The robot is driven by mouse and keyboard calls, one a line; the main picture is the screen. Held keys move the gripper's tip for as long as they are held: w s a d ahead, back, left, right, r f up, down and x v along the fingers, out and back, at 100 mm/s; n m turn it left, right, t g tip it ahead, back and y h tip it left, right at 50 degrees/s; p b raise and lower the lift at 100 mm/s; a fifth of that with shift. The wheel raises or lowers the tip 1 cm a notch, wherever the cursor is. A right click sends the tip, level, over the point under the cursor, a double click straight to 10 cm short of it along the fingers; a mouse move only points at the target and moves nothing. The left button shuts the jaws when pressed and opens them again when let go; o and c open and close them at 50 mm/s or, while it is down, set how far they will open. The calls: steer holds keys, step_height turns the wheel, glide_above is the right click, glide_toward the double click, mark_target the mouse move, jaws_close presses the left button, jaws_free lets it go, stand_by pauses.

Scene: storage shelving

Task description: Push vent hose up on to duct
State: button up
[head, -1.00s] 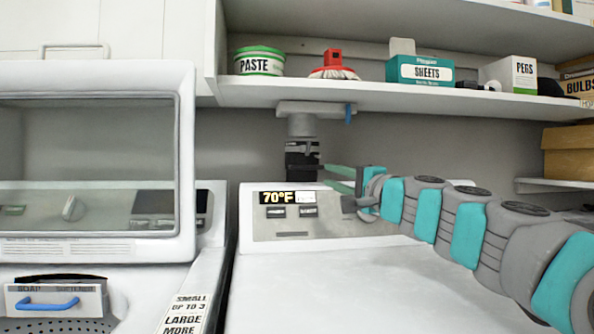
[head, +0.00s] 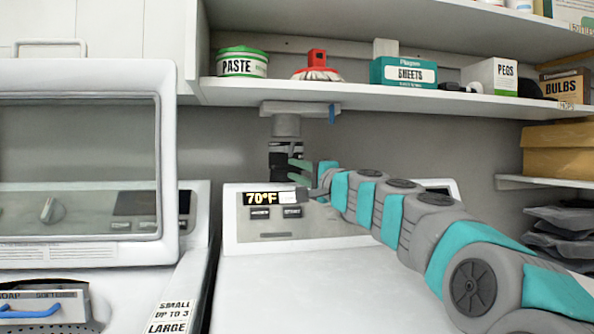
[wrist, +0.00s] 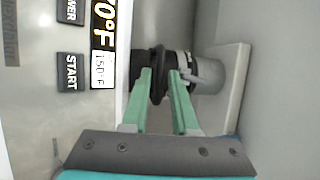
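The vent hose (head: 285,160) is a short black upright piece above the back of the white machine. The duct (head: 287,125) is a grey cylinder directly above it, under the shelf. In the wrist view, turned on its side, the black hose (wrist: 157,55) with its flared rim meets the grey duct (wrist: 208,72). A small grey lever lies along that joint. My gripper (head: 296,158) is at the right side of the hose. In the wrist view, my gripper (wrist: 161,75) has its green fingers apart, with the black rim between their tips. Whether they touch it is unclear.
The white machine (head: 300,270) with a 70°F display panel (head: 285,215) is below. A shelf (head: 400,98) with a paste tub (head: 242,62) and boxes is above. A blue tab (head: 331,115) hangs beside the duct.

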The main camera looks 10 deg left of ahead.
jaws_close()
stand_by(1.4)
